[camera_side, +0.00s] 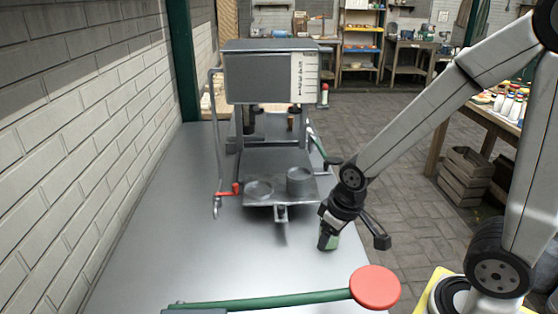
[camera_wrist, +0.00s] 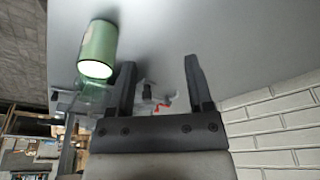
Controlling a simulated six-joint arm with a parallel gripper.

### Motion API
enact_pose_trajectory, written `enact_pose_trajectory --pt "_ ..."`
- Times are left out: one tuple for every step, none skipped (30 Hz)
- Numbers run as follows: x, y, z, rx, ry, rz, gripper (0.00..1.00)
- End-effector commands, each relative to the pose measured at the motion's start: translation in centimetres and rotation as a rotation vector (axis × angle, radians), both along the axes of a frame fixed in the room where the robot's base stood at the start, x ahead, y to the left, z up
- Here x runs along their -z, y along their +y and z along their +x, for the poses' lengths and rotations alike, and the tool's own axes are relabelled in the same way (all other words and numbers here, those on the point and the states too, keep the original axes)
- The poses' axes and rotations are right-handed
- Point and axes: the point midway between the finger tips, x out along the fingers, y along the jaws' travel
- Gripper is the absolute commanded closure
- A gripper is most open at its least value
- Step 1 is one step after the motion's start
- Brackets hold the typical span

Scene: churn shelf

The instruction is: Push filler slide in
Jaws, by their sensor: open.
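The filler slide appears to be the grey tray (camera_side: 281,205) low at the front of the grey filling machine (camera_side: 258,72), with a small tab at its front edge.
A green lever with a red round knob (camera_side: 375,287) lies across the near side of the metal table (camera_side: 180,230). A red-handled valve (camera_side: 236,188) is at the machine's left. A brick wall (camera_side: 70,170) borders the left. The near-left table is clear.

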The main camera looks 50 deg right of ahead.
Motion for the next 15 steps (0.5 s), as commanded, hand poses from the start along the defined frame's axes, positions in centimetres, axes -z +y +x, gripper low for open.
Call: enact_pose_trajectory --pt "0.0 0.0 0.1 -0.010 0.001 -0.002 0.53" --pt "-0.1 0.1 0.2 -0.019 0.002 -0.006 0.63" --pt "-0.1 0.1 0.3 -0.036 0.004 -0.010 0.76" --pt "-0.1 0.2 0.5 -0.053 0.006 -0.015 0.85" --pt "-0.2 0.2 0.7 -0.075 0.009 -0.021 0.95" --pt "-0.3 0.3 1.0 -0.110 0.014 -0.031 1.00" --pt "-0.3 0.4 1.2 -0.141 0.019 -0.041 1.00" --pt "-0.4 0.5 1.5 -0.178 0.024 -0.051 1.00" --pt "-0.5 0.6 2.0 -0.232 0.031 -0.067 1.00" --pt "-0.6 0.7 2.3 -0.278 0.039 -0.081 1.00" --pt "-0.7 0.9 2.8 -0.327 0.045 -0.096 1.00" --pt "-0.9 1.1 3.3 -0.397 0.056 -0.116 1.00" --pt "-1.0 1.2 3.8 -0.453 0.065 -0.134 1.00" --pt "-1.2 1.3 4.2 -0.511 0.074 -0.150 1.00" --pt "-1.4 1.5 4.9 -0.591 0.087 -0.175 1.00"
